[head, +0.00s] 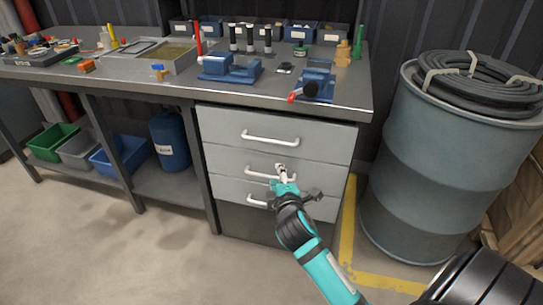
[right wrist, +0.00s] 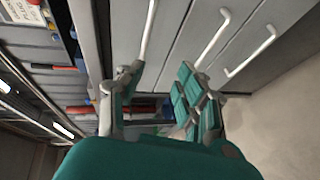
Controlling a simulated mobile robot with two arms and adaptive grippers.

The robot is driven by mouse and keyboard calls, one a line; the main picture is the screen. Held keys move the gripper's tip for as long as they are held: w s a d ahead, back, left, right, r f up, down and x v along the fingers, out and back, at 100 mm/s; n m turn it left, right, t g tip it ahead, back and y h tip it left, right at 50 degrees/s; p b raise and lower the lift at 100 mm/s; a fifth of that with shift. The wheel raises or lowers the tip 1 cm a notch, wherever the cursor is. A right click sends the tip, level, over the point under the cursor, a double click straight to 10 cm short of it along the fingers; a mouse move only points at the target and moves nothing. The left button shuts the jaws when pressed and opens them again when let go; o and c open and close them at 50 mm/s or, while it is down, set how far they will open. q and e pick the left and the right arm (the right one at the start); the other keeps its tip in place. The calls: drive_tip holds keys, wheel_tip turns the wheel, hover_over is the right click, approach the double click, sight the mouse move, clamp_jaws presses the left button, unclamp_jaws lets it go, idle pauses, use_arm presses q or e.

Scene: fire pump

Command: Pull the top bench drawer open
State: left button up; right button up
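The top bench drawer (head: 310,134) is grey and looks shut, flush with the drawers below it. Its white bar handle (head: 270,138) is uncovered in the head view; a white handle (right wrist: 148,32) nearest the bench top shows in the right wrist view. My right gripper (head: 282,174) appears over the right end of the second drawer's handle, lower than the top handle. In the right wrist view its two fingers (right wrist: 160,70) are spread apart with nothing held between them. I cannot tell whether a finger touches a handle. My left gripper is out of view.
The metal bench top (head: 150,80) carries blue vises, bins and tools. A red-tipped tool (head: 304,92) lies near its front edge above the drawers. A blue-grey barrel (head: 440,160) with coiled hose stands at the right. The floor before the drawers is clear.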

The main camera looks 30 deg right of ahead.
sight(271, 142)
drive_tip(key=r+b+x, duration=0.1)
drive_tip(key=x, duration=0.5)
drive_tip(key=r+b+x, duration=0.1)
drive_tip(key=x, duration=0.4)
drive_tip(key=r+b+x, duration=0.1)
drive_tip(key=x, duration=0.5)
drive_tip(key=shift+w+d+f, duration=0.15)
drive_tip(key=shift+w+d, duration=0.2)
drive_tip(key=shift+w, duration=0.2)
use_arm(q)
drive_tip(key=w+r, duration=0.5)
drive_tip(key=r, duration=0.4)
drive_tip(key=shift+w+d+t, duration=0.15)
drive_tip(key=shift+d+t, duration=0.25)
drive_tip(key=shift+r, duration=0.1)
use_arm(e)
clamp_jaws()
